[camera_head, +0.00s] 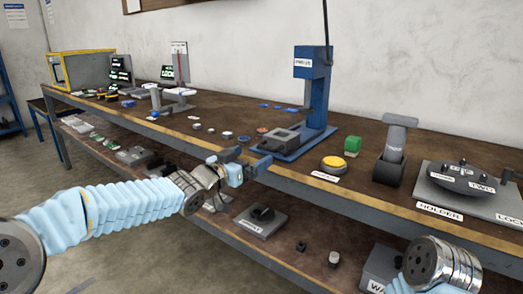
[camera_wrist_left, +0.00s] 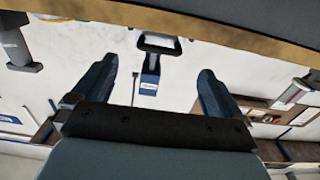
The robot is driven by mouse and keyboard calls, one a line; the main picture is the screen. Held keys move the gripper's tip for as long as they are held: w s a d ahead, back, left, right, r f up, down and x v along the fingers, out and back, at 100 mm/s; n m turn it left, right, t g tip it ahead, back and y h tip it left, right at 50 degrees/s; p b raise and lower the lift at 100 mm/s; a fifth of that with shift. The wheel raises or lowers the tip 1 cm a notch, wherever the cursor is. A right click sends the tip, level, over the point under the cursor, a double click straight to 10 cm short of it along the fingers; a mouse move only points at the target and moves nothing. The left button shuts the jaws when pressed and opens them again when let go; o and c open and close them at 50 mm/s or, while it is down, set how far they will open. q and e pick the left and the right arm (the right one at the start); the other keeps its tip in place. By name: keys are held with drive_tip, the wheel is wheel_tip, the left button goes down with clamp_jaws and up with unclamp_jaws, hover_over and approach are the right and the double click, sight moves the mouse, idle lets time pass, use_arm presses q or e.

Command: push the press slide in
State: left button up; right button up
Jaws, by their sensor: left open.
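The blue press (camera_head: 315,95) stands on the workbench with a white label on its head. Its grey slide (camera_head: 284,137) sits low at the front left of the column, toward the bench's front edge. My left gripper (camera_head: 246,159) is open and empty at the bench's front edge, apart from the slide, to its lower left. In the left wrist view, which looks upside down, the two fingers (camera_wrist_left: 155,88) stand wide apart with the blue press (camera_wrist_left: 150,84) seen between them. Of my right arm only the wrist shows in the head view; its fingers are out of view.
Several small discs lie left of the slide. A lower shelf (camera_head: 225,232) holds dark parts.

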sight(265, 149)
use_arm(q)
drive_tip(key=p+x, duration=0.1)
drive_tip(key=x, duration=0.4)
drive_tip(key=shift+w+d, duration=0.2)
drive_tip(key=shift+w, duration=0.1)
use_arm(e)
drive_tip(key=shift+r, duration=0.55)
